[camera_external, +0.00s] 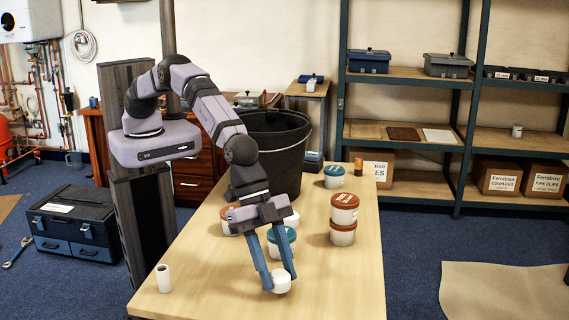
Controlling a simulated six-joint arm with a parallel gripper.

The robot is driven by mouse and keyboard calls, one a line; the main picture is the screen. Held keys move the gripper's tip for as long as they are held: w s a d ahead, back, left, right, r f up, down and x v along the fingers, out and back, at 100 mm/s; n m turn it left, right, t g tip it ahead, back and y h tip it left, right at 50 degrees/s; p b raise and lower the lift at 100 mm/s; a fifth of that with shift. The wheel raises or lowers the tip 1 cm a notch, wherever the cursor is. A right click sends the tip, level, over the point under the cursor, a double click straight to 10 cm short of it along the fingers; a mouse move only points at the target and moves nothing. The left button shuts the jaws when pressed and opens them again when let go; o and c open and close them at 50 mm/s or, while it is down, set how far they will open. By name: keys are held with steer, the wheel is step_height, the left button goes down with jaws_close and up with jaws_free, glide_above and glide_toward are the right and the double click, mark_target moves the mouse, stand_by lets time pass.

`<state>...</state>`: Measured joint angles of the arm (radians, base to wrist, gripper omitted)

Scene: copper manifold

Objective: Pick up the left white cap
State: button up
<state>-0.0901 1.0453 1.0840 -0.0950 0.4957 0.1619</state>
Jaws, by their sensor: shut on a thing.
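My gripper (280,281) has two blue fingers pointing down over the front part of the wooden table. It is shut on a small round white cap (282,284), which sits between the fingertips. The cap is at or just above the tabletop; I cannot tell whether it touches. Another white round thing (292,218) shows behind the gripper, partly hidden by it; I cannot tell whether it is a cap.
A teal-lidded tub (281,247) stands close behind the fingers. Stacked red-lidded tubs (343,220) stand to the right. A white cylinder (163,279) stands at the table's left edge. A black bucket (275,150) is at the back. The table's front right is clear.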

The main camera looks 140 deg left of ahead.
mark_target(277, 271)
step_height(277, 271, up, 8)
steer(key=shift+r+b, duration=0.2)
steer(key=shift+b, duration=0.5)
steer(key=shift+a, duration=0.1)
